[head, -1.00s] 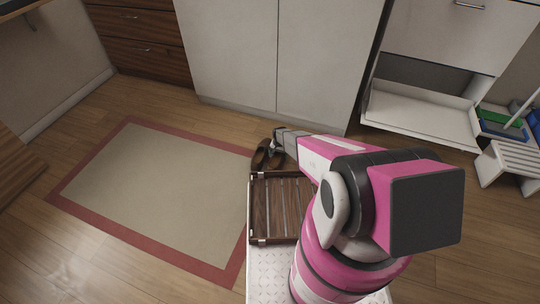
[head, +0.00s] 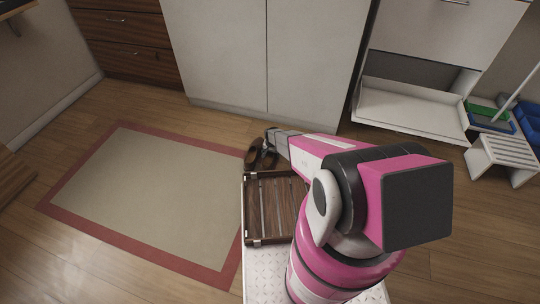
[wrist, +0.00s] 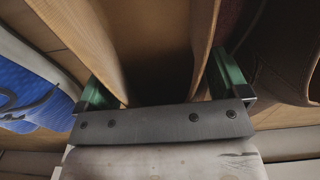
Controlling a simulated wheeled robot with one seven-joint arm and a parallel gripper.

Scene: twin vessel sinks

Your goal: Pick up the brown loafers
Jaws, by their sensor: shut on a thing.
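The brown loafers (head: 254,155) are a dark brown pair side by side on the wood floor, just beyond the slatted wooden tray in the head view. My gripper (head: 270,143) reaches down at the right-hand shoe. In the wrist view my gripper (wrist: 158,72) has its green fingers on either side of a tan-brown shoe wall (wrist: 85,40) with a dark opening, and it is shut on the loafers. Another brown shoe part shows at the right of the wrist view. The fingertips are partly hidden by the shoe. I cannot tell whether the shoes are clear of the floor.
The slatted wooden tray (head: 272,238) sits close in front of the shoes. A beige mat with a red border (head: 140,252) lies left. White cabinet doors (head: 215,55) stand behind. A low white stool (head: 500,150) and an open white drawer (head: 408,108) are at right. A blue patterned thing (wrist: 32,78) shows in the wrist view.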

